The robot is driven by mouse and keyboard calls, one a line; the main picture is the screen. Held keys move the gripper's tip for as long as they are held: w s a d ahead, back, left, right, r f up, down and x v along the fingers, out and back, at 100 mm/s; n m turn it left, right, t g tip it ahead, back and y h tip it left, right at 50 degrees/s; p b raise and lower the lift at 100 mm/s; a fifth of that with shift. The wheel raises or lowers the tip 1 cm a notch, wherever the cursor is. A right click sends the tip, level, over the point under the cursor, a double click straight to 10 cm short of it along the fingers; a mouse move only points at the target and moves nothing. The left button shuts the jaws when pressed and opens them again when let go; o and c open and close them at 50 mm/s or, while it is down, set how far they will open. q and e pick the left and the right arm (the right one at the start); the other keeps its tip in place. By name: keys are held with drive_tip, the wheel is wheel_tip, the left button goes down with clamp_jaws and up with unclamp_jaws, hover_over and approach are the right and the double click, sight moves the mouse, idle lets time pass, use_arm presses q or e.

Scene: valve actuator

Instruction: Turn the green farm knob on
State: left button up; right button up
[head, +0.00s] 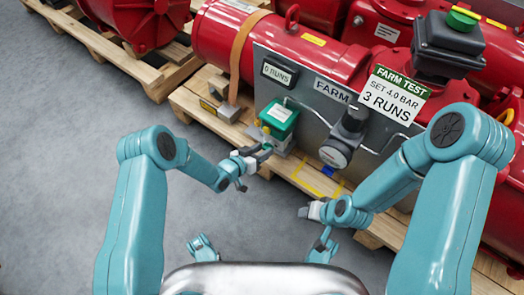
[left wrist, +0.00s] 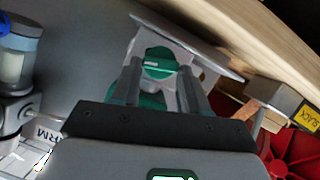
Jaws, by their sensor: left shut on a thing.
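The green knob (left wrist: 160,62) sits between the two fingers of my left gripper (left wrist: 160,84) in the left wrist view. The fingers are shut on it, one on each side. In the head view, my left gripper (head: 262,154) reaches the lower front of the green-topped valve box (head: 280,117) on the grey panel; the fingers largely hide the knob there.
A gauge-like round fitting (head: 335,156) with a blue part below stands right of the valve box. A counter (head: 279,72) reads 0 RUNS. A sign (head: 393,97) reads FARM TEST, SET 4.0 BAR, 3 RUNS. Red actuators rest on wooden pallets (head: 190,101). Grey floor at left is clear.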

use_arm(q)
drive_tip(key=n+h, duration=0.2)
drive_tip(key=n, duration=0.1)
drive_tip(key=f+n+h, duration=0.1)
drive_tip(key=n, duration=0.3)
drive_tip(key=a+n+h, duration=0.1)
drive_tip(key=n+h, duration=0.1)
drive_tip(key=n, duration=0.1)
drive_tip(key=shift+w+f+n+g+h, duration=0.2)
drive_tip(key=shift+w+n+g+h, duration=0.1)
drive_tip(key=shift+w, duration=0.1)
idle(0.5)
drive_tip(key=o, duration=1.1)
drive_tip(key=shift+c, duration=0.2)
